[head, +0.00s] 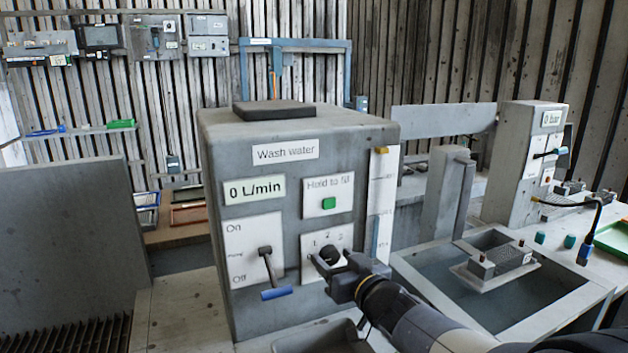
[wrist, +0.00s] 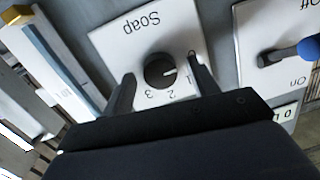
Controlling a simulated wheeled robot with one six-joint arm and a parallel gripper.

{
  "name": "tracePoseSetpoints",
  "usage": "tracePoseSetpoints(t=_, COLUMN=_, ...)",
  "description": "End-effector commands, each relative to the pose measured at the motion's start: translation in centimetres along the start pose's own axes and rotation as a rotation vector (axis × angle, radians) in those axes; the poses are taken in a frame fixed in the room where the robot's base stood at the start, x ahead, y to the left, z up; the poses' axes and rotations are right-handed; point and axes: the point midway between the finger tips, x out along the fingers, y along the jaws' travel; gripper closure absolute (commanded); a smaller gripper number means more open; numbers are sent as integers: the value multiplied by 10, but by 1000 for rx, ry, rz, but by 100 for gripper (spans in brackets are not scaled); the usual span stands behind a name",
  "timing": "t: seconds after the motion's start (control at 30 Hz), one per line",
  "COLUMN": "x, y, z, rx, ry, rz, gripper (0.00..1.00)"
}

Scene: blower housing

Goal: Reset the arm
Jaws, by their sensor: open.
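My gripper (head: 333,275) is at the front of the grey Wash water housing (head: 230,145), at the Soap dial. In the wrist view my gripper (wrist: 161,68) is open, with one finger on each side of the round black knob (wrist: 160,71). The knob's white mark points roughly toward 1. Gaps show between knob and fingers. In the head view the knob (head: 330,254) is partly hidden by my gripper, and the Soap label is hidden.
Left of the dial is an On/Off lever with a blue handle (head: 275,293), hanging low beside Off. Above are a green button (head: 329,203) and a display (head: 254,190) reading 0 L/min. A sink (head: 500,290) lies at the right; a grey panel (head: 75,240) stands left.

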Motion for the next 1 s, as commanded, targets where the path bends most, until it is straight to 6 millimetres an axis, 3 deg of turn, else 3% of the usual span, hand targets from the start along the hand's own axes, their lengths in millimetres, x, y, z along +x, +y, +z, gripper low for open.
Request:
tracePoseSetpoints(t=0.43, x=0, y=1, z=1, rx=338, ry=19, rz=-30, gripper=43)
tracePoseSetpoints(t=1.0, x=0, y=2, z=2, rx=372, ry=22, rz=-30, gripper=43)
